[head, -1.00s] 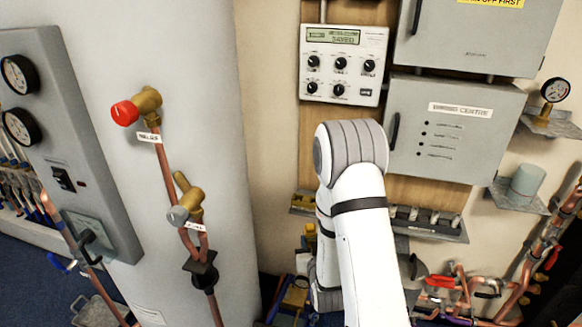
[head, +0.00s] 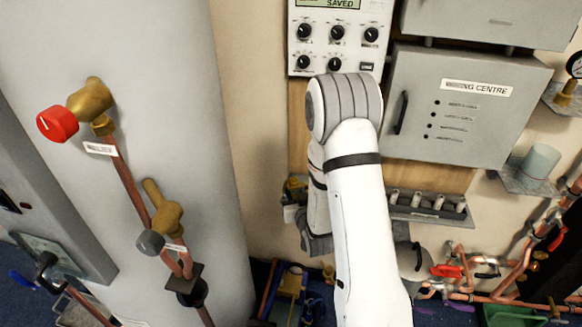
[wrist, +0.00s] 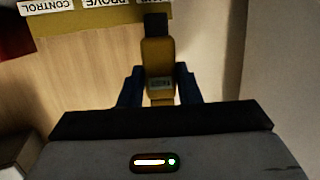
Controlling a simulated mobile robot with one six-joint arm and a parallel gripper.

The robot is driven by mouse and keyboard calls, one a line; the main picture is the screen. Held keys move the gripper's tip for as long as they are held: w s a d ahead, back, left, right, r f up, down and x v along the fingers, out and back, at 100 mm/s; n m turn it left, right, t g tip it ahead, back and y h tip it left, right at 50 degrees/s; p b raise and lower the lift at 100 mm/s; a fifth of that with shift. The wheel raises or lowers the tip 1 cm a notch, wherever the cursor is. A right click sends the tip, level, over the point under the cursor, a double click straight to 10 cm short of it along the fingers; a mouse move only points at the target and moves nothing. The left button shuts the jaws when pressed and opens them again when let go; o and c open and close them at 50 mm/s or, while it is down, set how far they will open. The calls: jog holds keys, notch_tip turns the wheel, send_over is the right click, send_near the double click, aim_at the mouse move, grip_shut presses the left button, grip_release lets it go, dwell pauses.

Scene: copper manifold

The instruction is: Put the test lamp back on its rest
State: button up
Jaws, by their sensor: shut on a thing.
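The test lamp (wrist: 158,62) is a yellow-bodied tool with a black end and a small label. In the wrist view it stands between the blue fingers of my gripper (wrist: 160,88), which is shut on it. Its black end reaches over a yellow board (wrist: 95,22) with white labels, among them CONTROL and PROVE. I cannot tell whether the lamp touches the board or where its rest is. In the head view my arm hides the gripper's fingers and the lamp. A small shelf with a yellow item (head: 295,187) shows just left of my arm.
A grey control box (head: 465,108) and a white meter panel (head: 336,40) hang above. A rail of grey fittings (head: 428,206) is right of my arm. Copper pipes (head: 520,275) run at lower right.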

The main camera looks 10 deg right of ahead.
jog(key=w+r, duration=0.1)
jog(key=w, duration=0.1)
jog(key=w+r+n+y, duration=0.1)
jog(key=w, duration=0.2)
jog(key=w+r+y+b, duration=0.1)
jog(key=w+r, duration=0.1)
jog(key=w, duration=0.1)
jog(key=shift+d+r+n, duration=0.1)
jog(key=shift+d+n, duration=0.3)
jog(key=shift+f, duration=1.4)
jog(key=shift+s+f+b, duration=0.1)
jog(key=shift+f+b, duration=0.05)
jog(key=shift+b, duration=1.1)
jog(key=shift+f+b, duration=1.05)
jog(key=shift+b, duration=0.05)
jog(key=o, duration=1.1)
jog(key=v, duration=0.7)
jog(key=shift+s+d+r+b, duration=0.15)
jog(key=shift+s+r+b, duration=0.05)
jog(key=shift+s+b, duration=0.15)
